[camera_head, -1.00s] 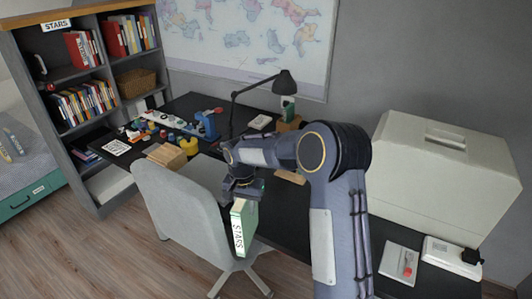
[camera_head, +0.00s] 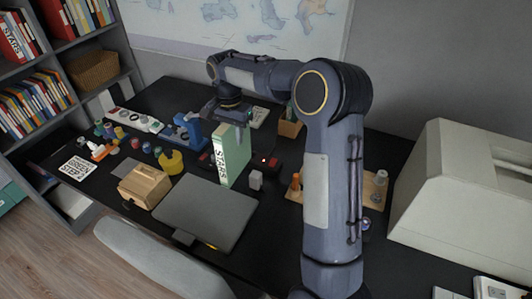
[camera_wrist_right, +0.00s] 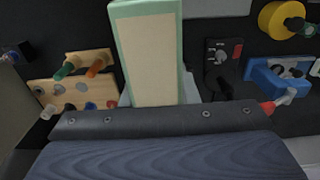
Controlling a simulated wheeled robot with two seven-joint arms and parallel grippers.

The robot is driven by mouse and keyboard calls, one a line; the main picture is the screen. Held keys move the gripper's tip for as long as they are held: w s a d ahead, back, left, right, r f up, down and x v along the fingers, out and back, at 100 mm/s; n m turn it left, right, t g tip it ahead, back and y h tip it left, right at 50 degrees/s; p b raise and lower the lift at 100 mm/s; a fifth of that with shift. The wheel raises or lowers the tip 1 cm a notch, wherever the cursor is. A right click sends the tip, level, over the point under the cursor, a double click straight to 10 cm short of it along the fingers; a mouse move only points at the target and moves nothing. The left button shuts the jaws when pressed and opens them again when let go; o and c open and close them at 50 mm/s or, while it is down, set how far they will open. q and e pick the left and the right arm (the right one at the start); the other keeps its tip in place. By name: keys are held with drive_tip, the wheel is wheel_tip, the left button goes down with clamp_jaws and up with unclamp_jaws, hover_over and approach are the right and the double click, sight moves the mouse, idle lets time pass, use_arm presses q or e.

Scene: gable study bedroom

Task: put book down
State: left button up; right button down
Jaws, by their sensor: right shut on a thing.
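The book (camera_head: 231,152) has a pale green cover and a white spine lettered "STARS". My right gripper (camera_head: 232,118) is shut on its top end and holds it upright over the black desk (camera_head: 275,206), behind the grey closed laptop. I cannot tell whether its lower edge touches the desk. In the right wrist view the book (camera_wrist_right: 150,50) extends away from the gripper (camera_wrist_right: 155,108), with its pale page side showing. My left gripper is not in view.
A large beige case (camera_head: 465,200) stands at right.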

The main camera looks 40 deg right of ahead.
drive_tip(key=s+d+f+p, duration=0.3)
drive_tip(key=s+d+f, duration=0.4)
drive_tip(key=d+f, duration=0.5)
drive_tip(key=shift+f, duration=0.25)
drive_tip(key=shift+f, duration=0.15)
drive_tip(key=c, duration=1.1)
unclamp_jaws()
